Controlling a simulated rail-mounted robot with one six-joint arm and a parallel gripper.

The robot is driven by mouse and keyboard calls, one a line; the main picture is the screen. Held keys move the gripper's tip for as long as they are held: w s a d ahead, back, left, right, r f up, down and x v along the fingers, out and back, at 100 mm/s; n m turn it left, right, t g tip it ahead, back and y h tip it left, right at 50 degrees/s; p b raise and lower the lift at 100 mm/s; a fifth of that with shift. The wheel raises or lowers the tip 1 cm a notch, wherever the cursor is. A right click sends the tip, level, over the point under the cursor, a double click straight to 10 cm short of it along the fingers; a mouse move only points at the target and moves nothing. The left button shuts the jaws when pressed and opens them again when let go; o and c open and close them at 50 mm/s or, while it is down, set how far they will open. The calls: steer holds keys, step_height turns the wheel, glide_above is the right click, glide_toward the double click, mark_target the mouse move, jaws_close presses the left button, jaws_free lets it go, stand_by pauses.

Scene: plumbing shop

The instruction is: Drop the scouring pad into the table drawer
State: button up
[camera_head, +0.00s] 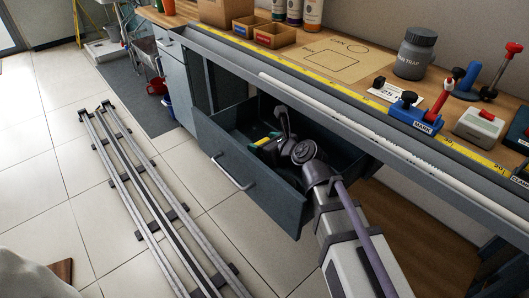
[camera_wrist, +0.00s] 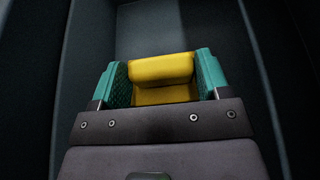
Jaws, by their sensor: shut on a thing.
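The table drawer (camera_head: 235,166) is pulled open under the bench, a dark grey box with a metal handle on its front. My gripper (camera_head: 264,143) is inside the drawer's opening, reaching in from the right. In the wrist view my gripper (camera_wrist: 163,80) has its two teal finger pads on either side of a yellow block, the scouring pad (camera_wrist: 162,69), and is shut on it. The pad shows as a small yellow patch in the head view (camera_head: 262,145), partly hidden by my gripper. Dark drawer walls surround it in the wrist view; its height above the drawer floor is unclear.
The bench top (camera_head: 330,62) above holds a yellow ruler strip, a grey jar (camera_head: 415,53), small bins (camera_head: 262,32) and several tools. A long white tube (camera_head: 330,103) runs along the bench edge. Metal rails (camera_head: 150,200) lie on the tiled floor at left.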

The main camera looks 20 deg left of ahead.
steer(key=shift+f+b, duration=0.5)
steer(key=shift+b, duration=0.1)
steer(key=o, duration=0.9)
steer(key=shift+r, duration=0.15)
